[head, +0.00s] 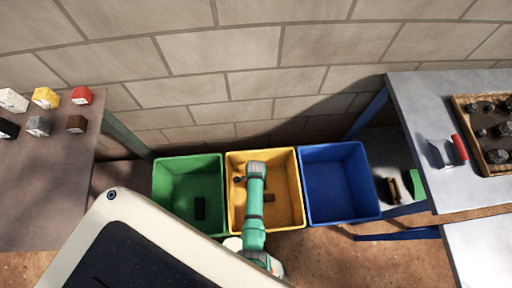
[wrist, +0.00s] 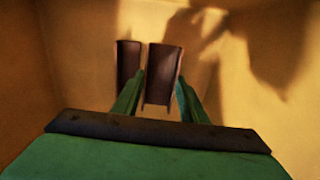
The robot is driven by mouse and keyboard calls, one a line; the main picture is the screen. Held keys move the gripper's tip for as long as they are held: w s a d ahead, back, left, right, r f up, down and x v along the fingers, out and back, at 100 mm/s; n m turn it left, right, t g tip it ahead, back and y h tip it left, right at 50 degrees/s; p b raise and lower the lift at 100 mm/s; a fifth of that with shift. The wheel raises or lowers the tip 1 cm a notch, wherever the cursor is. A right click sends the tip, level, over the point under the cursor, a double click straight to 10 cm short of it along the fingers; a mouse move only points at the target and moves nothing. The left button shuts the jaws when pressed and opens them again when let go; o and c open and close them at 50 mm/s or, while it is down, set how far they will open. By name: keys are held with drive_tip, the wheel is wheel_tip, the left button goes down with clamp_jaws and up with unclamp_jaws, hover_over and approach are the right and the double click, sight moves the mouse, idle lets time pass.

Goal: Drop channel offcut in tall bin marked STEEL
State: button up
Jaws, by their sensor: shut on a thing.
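My gripper (wrist: 158,92) points down inside the yellow bin (head: 292,163), with its two green fingers on either side of a dark brown channel offcut (wrist: 163,70). The gripper is shut on this offcut. In the head view my arm covers the middle of the yellow bin and hides the fingertips. A small brown piece (head: 269,197) shows in this bin right of my arm. No bin marking is readable.
An empty-looking blue bin (head: 340,180) stands right. Small coloured blocks (head: 45,97) sit on the left table. A tray of dark lumps (head: 490,120) lies on the right table.

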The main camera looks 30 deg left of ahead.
drive_tip(key=shift+f, duration=1.75)
drive_tip(key=shift+f, duration=0.1)
drive_tip(key=o, duration=1.4)
drive_tip(key=shift+o, duration=0.2)
